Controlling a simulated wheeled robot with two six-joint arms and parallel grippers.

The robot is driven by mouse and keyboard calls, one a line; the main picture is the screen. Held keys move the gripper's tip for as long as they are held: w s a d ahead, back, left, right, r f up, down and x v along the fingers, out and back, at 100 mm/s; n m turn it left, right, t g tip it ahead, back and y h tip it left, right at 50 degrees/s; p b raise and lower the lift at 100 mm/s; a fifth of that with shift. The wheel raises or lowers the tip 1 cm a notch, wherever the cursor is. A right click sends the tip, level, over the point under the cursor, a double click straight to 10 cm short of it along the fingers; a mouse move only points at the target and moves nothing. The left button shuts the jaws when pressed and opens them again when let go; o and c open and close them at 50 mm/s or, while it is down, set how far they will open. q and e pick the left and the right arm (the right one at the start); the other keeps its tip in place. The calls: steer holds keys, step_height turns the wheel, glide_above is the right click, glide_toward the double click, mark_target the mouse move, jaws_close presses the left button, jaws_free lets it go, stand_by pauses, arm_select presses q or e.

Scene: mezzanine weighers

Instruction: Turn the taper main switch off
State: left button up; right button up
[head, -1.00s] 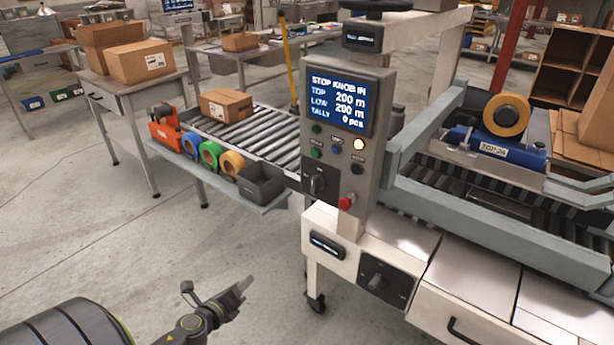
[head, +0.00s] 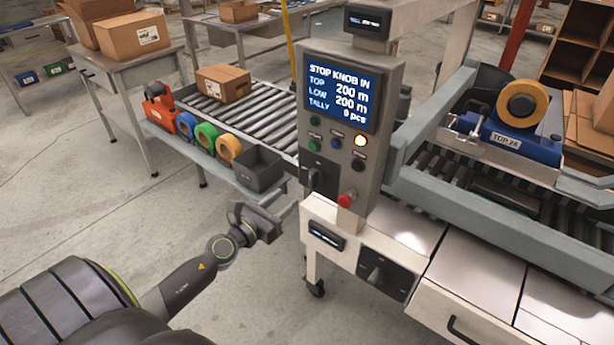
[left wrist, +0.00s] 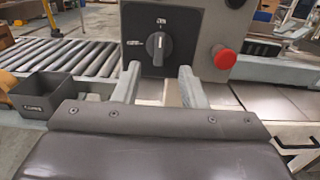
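The taper's grey control box (head: 385,90) stands on the machine. A black rotary switch (head: 318,178) sits on a dark plate at its lower left. In the left wrist view this switch (left wrist: 158,45) has its handle upright; its labels are too small to read surely. A second dark rotary knob (head: 375,273) is on the lower cabinet front. My left gripper (head: 287,211) is below and left of the box switch, apart from it. Its two fingers (left wrist: 160,86) are spread and empty, with the switch ahead between and above them. My right gripper is out of view.
A red button (head: 346,200) is just right of the switch and also shows in the left wrist view (left wrist: 223,57). The screen (head: 340,92) is lit, as is a pale lamp (head: 360,141). A dark bin (head: 262,168) stands on the shelf left of the switch.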

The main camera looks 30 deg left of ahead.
mark_target(310, 178)
arm_select(q)
steer(key=w, duration=1)
steer(key=shift+d, duration=0.4)
jaws_close()
